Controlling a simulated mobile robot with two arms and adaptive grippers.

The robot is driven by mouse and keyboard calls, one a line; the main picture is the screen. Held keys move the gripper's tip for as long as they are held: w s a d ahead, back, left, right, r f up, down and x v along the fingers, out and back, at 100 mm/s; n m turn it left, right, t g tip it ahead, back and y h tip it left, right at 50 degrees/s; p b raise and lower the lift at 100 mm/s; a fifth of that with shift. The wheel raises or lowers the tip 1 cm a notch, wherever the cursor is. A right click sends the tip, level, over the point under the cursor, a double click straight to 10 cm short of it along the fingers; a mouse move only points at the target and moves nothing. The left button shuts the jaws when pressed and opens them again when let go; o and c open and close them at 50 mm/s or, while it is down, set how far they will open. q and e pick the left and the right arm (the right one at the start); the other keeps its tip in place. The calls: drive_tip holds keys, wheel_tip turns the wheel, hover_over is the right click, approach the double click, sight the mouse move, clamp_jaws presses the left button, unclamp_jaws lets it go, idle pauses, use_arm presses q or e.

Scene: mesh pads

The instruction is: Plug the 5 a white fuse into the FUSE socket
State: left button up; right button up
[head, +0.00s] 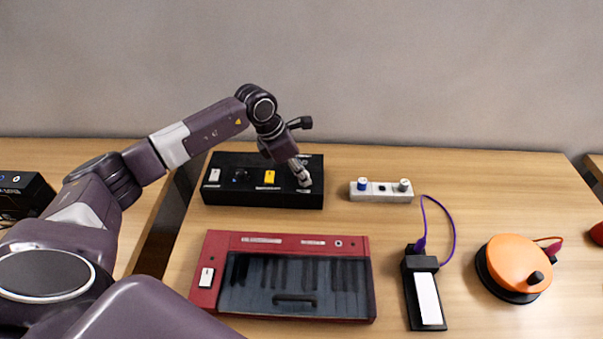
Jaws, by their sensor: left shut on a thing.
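The black box (262,198) stands at the back of the table, with a white piece (214,176), a dark round part (240,175) and a yellow piece (269,176) on its top. My left gripper (303,180) points down over the right end of this box and is shut on a small pale thing that looks like the white fuse. The fingers mostly hide it, and I cannot tell whether it is seated or held just above the box. The FUSE label is too small to read. My right gripper is not in view.
A pale strip (382,197) with a blue knob and a whitish knob stands right of the box. A red keyboard case (220,250) lies in front. A black device (425,300) with a purple cable and an orange round device (518,262) are at right.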

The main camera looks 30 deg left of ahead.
use_arm(q)
drive_tip(key=shift+f, duration=0.25)
drive_tip(key=o, duration=1)
drive_tip(key=v, duration=1.2)
drive_tip(key=shift+f, duration=0.1)
